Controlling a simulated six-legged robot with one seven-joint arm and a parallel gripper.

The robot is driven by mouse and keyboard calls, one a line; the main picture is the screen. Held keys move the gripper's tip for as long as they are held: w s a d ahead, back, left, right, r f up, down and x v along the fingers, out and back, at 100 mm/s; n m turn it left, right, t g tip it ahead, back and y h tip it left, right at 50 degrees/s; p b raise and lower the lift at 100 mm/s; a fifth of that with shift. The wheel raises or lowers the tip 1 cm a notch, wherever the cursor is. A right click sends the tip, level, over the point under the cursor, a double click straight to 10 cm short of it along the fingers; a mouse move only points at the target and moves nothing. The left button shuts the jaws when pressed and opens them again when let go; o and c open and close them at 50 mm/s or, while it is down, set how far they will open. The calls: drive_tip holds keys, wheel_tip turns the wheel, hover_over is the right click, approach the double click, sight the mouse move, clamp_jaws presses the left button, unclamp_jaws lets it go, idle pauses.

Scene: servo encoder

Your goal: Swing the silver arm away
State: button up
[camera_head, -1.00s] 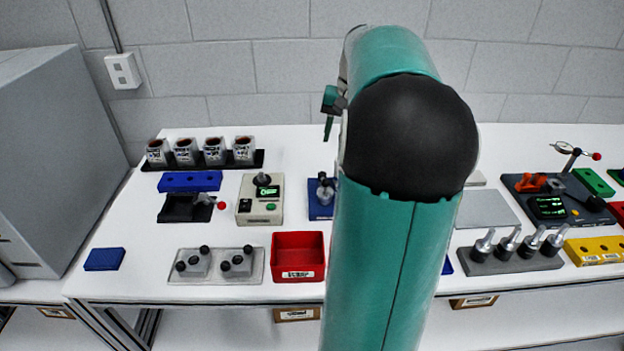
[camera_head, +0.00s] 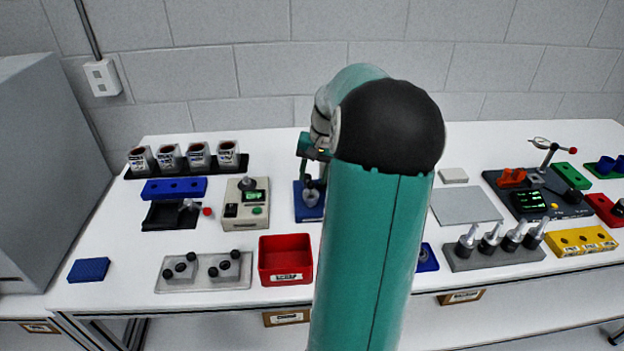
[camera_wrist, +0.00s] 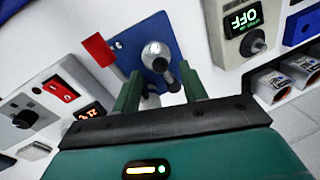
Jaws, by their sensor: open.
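A small blue fixture (camera_head: 308,205) stands on the table left of my upper arm. It carries a silver and grey post. In the wrist view the blue plate (camera_wrist: 133,45) carries a round silver-topped part (camera_wrist: 156,55) with a dark grey rod, and a red grip (camera_wrist: 98,51) sits beside it. Which of these parts is the silver arm I cannot tell for sure. My gripper (camera_wrist: 160,80) is open, its two green fingers on either side of the rod; contact is not clear. In the head view my gripper (camera_head: 312,158) is partly hidden, above the fixture's rear.
A beige box with a display (camera_head: 246,205) stands close left of the fixture, a red bin (camera_head: 285,280) in front. A black fixture with a red-knobbed lever (camera_head: 172,214) is farther left. Cups (camera_head: 198,156) stand behind. My arm hides the table's middle.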

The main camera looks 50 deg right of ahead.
sight(310, 183)
drive_tip(key=shift+w+a+f, duration=0.15)
drive_tip(key=shift+w+f, duration=0.05)
drive_tip(key=shift+f, duration=0.9)
drive_tip(key=shift+c, duration=0.4)
clamp_jaws()
